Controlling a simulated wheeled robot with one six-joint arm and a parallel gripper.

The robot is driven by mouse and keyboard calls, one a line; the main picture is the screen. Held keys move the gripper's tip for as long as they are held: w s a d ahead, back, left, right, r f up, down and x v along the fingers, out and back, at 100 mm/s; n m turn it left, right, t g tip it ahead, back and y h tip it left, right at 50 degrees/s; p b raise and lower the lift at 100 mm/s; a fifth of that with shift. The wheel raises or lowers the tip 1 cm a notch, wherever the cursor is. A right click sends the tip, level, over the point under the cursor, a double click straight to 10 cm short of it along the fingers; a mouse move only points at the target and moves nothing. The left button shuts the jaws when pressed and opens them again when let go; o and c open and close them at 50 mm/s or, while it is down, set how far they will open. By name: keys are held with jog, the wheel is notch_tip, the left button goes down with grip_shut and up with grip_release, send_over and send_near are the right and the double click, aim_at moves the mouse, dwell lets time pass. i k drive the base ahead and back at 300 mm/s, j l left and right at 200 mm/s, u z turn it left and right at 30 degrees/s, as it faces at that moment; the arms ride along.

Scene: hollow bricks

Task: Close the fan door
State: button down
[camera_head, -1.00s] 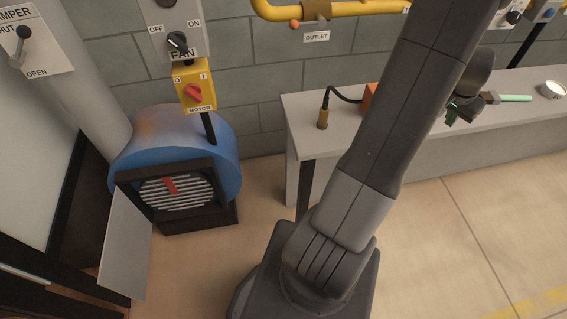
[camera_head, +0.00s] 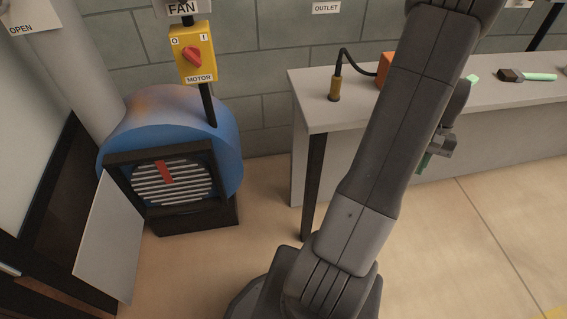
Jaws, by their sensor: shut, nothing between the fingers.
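The blue fan housing (camera_head: 215,135) stands on the floor at the left. Its dark square frame (camera_head: 126,169) faces me, with a grille of pale slats (camera_head: 178,190) and a red piece (camera_head: 164,172) on it. The fan door (camera_head: 110,235), a flat grey panel, hangs open from the left side of the frame, so the grille is uncovered. My gripper (camera_head: 430,160) is at the right, partly hidden behind my arm, in front of the grey bench. It is shut and empty, well apart from the door.
A yellow motor switch box (camera_head: 193,55) stands on a black post by the fan. The grey bench (camera_head: 315,110) holds a brass-coloured plug (camera_head: 335,90), an orange block (camera_head: 385,70) and a green-handled brush (camera_head: 530,76). Open floor (camera_head: 200,270) lies in front of the fan.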

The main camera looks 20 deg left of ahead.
aim_at(106, 260)
jog(key=k+u, duration=0.35)
jog(key=k+j+u, duration=0.1)
jog(key=u, duration=0.2)
jog(key=k+u, duration=0.1)
jog(key=u, duration=1.8)
jog(key=i+l+u, duration=0.15)
jog(key=u, duration=0.3)
jog(key=i+l+u, duration=0.15)
jog(key=u, duration=0.35)
jog(key=i+l+u, duration=0.1)
jog(key=l+u, duration=0.35)
